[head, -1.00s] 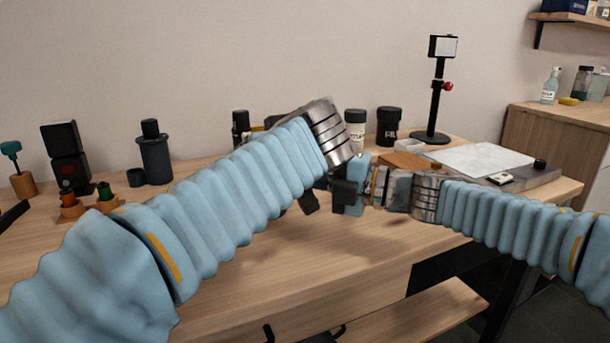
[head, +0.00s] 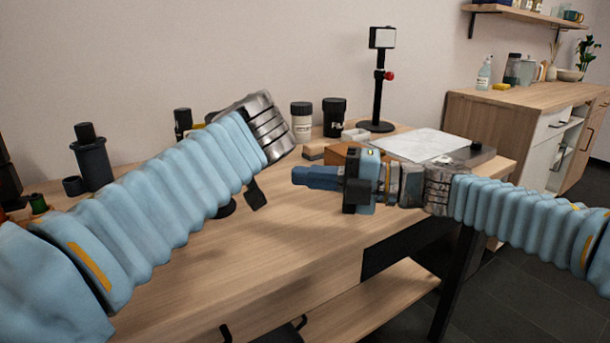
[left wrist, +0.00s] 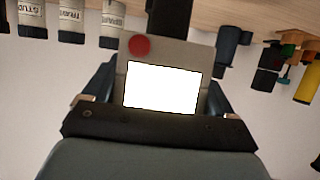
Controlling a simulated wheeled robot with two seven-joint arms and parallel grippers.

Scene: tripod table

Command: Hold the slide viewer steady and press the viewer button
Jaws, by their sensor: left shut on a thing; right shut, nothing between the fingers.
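The slide viewer (left wrist: 174,52) is a grey box with a bright white screen and a round red button (left wrist: 139,47). It shows upside down in the left wrist view, on a dark post. My left gripper (left wrist: 160,88) is shut on it, one finger on each side. In the head view my left arm hides the viewer; only a dark finger part (head: 257,195) shows below the wrist. My right gripper (head: 298,176) is shut and empty. Its blue fingers point left, with a clear gap between them and my left wrist.
A black stand (head: 379,90) with a white panel and red knob stands at the back right. Two lidded jars (head: 302,122) (head: 334,117), a white board (head: 425,145) and a wooden block (head: 343,156) are behind my right gripper. The front tabletop (head: 225,255) is clear.

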